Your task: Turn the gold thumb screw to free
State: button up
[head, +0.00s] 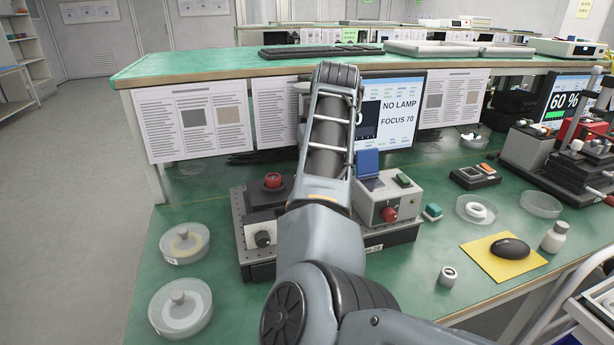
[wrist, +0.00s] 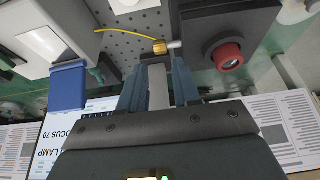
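In the wrist view a small gold thumb screw (wrist: 160,47) sits just beyond my fingertips, near the perforated metal plate (wrist: 133,47). A short grey rod end lies to its right. My gripper (wrist: 159,64) has its two blue-grey fingers apart, one on each side of a pale grey piece (wrist: 158,88). The screw appears roughly in line with the gap, and I cannot tell whether a finger touches it. In the head view my arm hides the gripper and screw.
A dark block with a red knob (wrist: 227,57) stands right of the fingers. A blue flap (wrist: 68,87) on a light box is at left. In the head view the red knob (head: 272,181) and the box (head: 388,203) flank my arm.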

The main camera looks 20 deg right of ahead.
jog(key=x, duration=0.8)
jog(key=shift+w+r, duration=0.1)
jog(key=shift+c, duration=0.2)
grip_shut()
